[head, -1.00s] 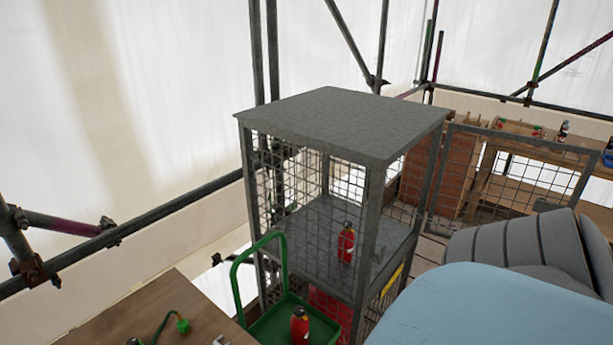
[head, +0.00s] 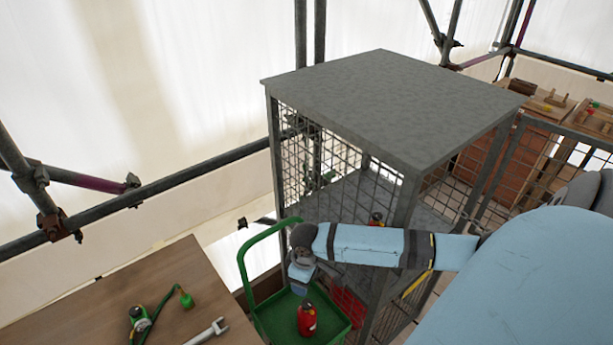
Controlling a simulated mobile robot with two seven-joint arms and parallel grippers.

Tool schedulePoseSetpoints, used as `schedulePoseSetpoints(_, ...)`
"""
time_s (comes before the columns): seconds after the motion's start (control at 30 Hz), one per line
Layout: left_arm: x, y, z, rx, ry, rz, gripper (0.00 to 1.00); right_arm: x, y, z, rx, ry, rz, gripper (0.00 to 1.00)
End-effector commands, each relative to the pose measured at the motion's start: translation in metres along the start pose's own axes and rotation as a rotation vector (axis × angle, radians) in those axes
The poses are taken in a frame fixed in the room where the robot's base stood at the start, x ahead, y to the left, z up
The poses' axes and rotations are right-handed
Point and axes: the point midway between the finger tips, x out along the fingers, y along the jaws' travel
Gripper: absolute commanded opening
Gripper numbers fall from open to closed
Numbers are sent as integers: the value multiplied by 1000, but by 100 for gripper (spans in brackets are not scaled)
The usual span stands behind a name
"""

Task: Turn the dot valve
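No dot marking is legible, so I cannot tell which valve is the dot valve. A red canister (head: 307,320) with a dark top stands upright in the green trolley (head: 264,322). My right gripper (head: 302,276) hangs over the trolley, its arm coming in from the right, and shows just above that canister; whether they touch is unclear. Its fingers are too small to read. A second red canister (head: 376,219) is in the mesh cage (head: 395,100), mostly hidden behind my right arm. My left gripper is out of view.
A wooden table (head: 165,285) at lower left holds a green hose with fittings (head: 140,318) and a wrench (head: 208,332). The cage stands right beside the trolley. The trolley's green handle (head: 262,234) rises near my gripper. Scaffold poles (head: 150,197) run behind.

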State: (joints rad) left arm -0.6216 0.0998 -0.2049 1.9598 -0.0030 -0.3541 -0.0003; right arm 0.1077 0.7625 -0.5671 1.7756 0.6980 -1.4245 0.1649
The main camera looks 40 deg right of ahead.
Motion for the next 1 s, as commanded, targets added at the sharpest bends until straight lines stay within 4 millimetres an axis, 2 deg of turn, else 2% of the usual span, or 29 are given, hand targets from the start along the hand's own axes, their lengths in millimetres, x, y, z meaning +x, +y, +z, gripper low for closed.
schedulePoseSetpoints(0.17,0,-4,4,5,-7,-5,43,11,5,2,5,-25,2,63)
schedulePoseSetpoints(0.63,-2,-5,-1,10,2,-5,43,108,5,4,4,-22,4,63)
schedulePoseSetpoints(0.7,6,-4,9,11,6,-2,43,123,6,4,2,-20,5,63)
schedulePoseSetpoints(1.0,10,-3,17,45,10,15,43,135,5,4,2,-19,5,63)
